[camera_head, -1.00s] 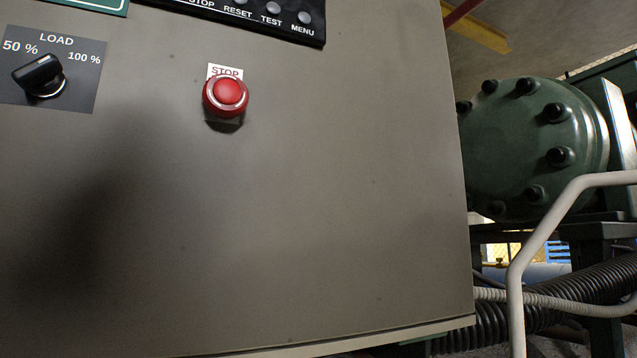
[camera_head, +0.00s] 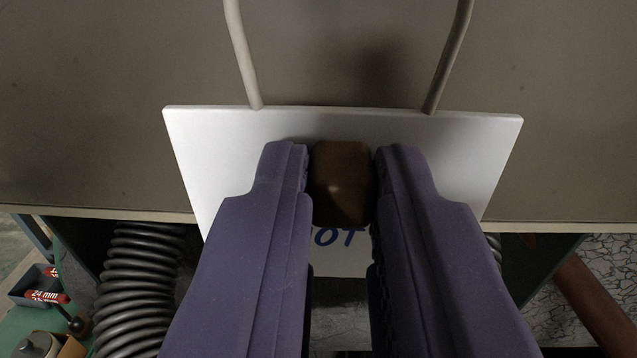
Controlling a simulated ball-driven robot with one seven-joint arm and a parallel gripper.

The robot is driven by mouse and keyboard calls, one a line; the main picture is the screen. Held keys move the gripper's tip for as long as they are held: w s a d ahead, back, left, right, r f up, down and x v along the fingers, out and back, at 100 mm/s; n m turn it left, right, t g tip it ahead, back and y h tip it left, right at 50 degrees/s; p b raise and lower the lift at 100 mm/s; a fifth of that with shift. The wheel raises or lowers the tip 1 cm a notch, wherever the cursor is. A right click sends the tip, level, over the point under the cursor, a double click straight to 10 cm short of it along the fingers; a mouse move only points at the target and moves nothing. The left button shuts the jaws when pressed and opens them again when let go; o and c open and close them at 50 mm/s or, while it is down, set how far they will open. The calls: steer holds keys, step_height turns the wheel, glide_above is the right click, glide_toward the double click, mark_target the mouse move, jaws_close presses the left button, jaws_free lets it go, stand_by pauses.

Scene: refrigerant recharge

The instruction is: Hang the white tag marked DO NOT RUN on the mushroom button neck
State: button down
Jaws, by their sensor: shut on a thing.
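My gripper (camera_head: 341,160) is shut on a brown block (camera_head: 342,195) on the face of the white tag (camera_head: 235,140). The tag hangs in front of the cabinet panel, with part of its blue lettering, "OT", showing between the purple fingers; the fingers hide the rest. A pale cord or wire loop (camera_head: 241,52) rises from the tag's top edge as two strands that leave the picture at the top. The top of the loop is out of view. The red mushroom button is not in view now.
The grey-brown cabinet panel (camera_head: 90,110) fills the upper picture, with its bottom edge just below the tag's middle. Black ribbed hose (camera_head: 140,290) shows below left. A dark tray (camera_head: 38,288) with red tools marked 24 mm sits far left. A brown pipe (camera_head: 595,305) runs lower right.

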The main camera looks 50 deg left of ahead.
mark_target(336, 67)
steer(key=shift+b+x, duration=0.45)
steer(key=shift+x, duration=4.2)
steer(key=shift+f+b, duration=1.1)
steer(key=shift+f, duration=0.2)
steer(key=c, duration=1)
jaws_free()
steer(key=shift+s+d, duration=0.1)
steer(key=shift+d, duration=0.05)
